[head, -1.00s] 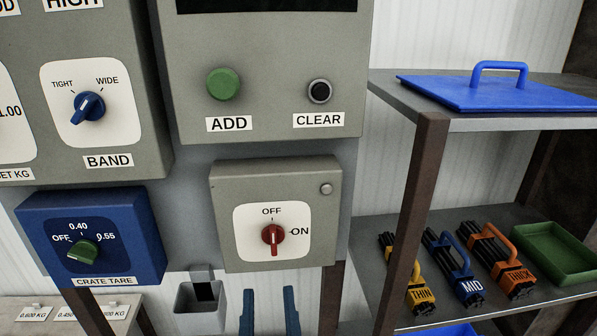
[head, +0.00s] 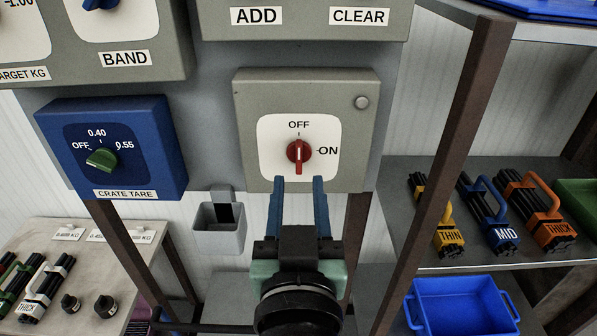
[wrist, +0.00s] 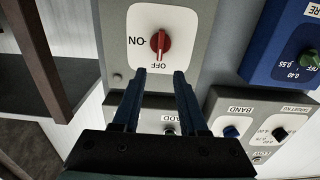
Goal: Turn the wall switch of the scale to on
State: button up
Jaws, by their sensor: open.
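The wall switch is a grey box (head: 355,125) with a white plate, marked OFF at the top and ON at the right. Its red knob (head: 299,151) stands vertical, in line with OFF and not turned towards ON. In the wrist view the picture is upside down, and the red knob (wrist: 160,42) lies just beyond the fingertips. My gripper (head: 299,180) is open, its two blue fingers apart and empty, just below the knob in the head view. In the wrist view my gripper (wrist: 160,72) is roughly centred on the knob. I see no contact.
The blue CRATE TARE box (head: 160,165) is left of the switch, with a small grey holder (head: 219,228) below. A shelf post (head: 440,170) stands at the right. The THIN, MID and THICK bundles sit on the shelf (head: 430,262), above a blue bin (head: 462,310).

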aim_at(299, 150)
jog(key=w+b, duration=0.5)
jog(key=w, duration=0.2)
jog(key=shift+r, duration=0.15)
jog(key=shift+w, duration=0.7)
grip_shut()
